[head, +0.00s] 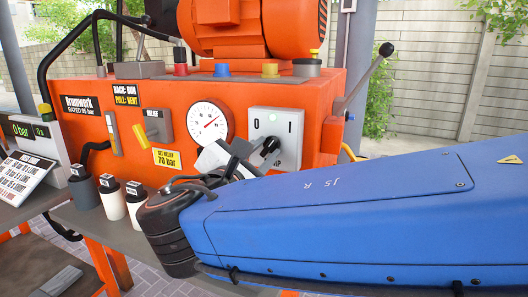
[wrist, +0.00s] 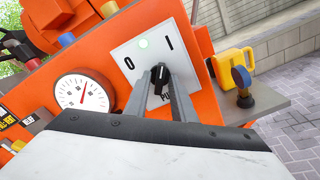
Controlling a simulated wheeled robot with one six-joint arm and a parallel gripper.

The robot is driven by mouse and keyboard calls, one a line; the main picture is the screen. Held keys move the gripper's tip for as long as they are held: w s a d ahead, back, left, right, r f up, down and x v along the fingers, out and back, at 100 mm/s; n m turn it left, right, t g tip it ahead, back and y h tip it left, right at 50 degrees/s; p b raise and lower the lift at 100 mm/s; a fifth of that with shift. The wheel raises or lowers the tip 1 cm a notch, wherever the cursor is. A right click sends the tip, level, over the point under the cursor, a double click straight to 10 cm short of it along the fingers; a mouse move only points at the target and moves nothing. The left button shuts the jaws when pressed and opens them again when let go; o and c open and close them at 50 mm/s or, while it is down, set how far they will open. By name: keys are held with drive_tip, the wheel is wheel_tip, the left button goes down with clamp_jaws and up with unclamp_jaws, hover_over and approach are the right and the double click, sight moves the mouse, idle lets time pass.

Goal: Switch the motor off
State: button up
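The motor switch (head: 289,156) is a pale grey plate marked 0 and I on the front of the orange machine. A small green light near its top is lit. Its black knob (head: 271,145) has a white mark that seems to lean toward I. In the wrist view, the knob (wrist: 160,76) stands between the tips of my gripper (wrist: 160,84). The two grey fingers are apart, one on each side of it; contact is not clear. In the head view my gripper (head: 240,151) comes from the left and front of the plate, partly hidden by my wrist.
A round gauge (head: 208,122) and a yellow relief lever (head: 152,113) are left of the switch. Several small bottles (head: 111,196) stand on the bench near my wrist. A black-knobbed lever (head: 367,75) rises at right. A yellow padlock-like item (wrist: 234,68) is right of the plate.

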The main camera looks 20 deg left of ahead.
clamp_jaws()
drive_tip(key=n, duration=0.5)
drive_tip(key=shift+n, duration=0.4)
drive_tip(key=n, duration=0.4)
drive_tip(key=shift+a, duration=0.1)
drive_tip(key=shift+n, duration=2)
drive_tip(key=shift+o, duration=1.5)
unclamp_jaws()
